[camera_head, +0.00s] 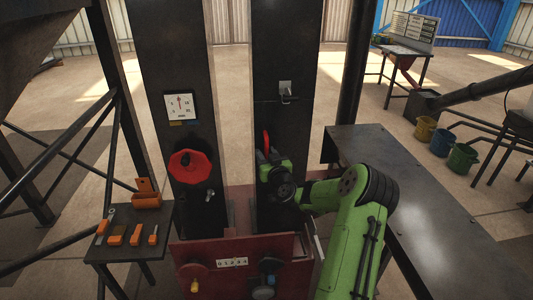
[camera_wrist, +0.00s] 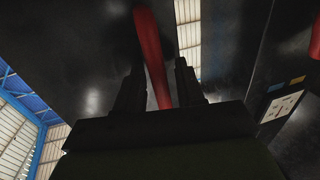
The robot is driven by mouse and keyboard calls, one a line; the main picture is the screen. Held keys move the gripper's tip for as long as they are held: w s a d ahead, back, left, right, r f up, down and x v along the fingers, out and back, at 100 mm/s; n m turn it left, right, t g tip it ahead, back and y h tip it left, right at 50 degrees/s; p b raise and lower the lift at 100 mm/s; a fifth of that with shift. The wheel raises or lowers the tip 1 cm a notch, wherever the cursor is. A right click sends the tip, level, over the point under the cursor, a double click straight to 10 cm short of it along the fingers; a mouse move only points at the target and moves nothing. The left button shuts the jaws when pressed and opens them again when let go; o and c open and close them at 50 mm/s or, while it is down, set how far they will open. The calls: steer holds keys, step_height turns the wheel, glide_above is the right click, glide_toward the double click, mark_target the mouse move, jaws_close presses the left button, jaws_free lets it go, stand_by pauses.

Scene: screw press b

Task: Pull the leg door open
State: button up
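The press's dark right leg (camera_head: 283,60) has a horizontal seam with a small metal latch piece (camera_head: 286,88) near it. I cannot tell the leg door's full outline; the panel looks shut. A red bar-like handle (camera_head: 266,141) stands in front of this leg, just above my green wrist. In the wrist view the red bar (camera_wrist: 152,55) runs between the two dark fingers of my gripper (camera_wrist: 160,72). The fingers are apart, with narrow gaps seen beside the bar. My wrist hides the fingers in the head view.
A small table (camera_head: 130,245) with orange tools stands at left. A dark bench (camera_head: 420,205) lies close to my arm at right. The red press bed (camera_head: 240,250) is below.

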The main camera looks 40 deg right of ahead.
jaws_close()
steer(key=shift+s+f+b, duration=0.1)
steer(key=shift+s+b, duration=0.05)
steer(key=shift+b, duration=0.15)
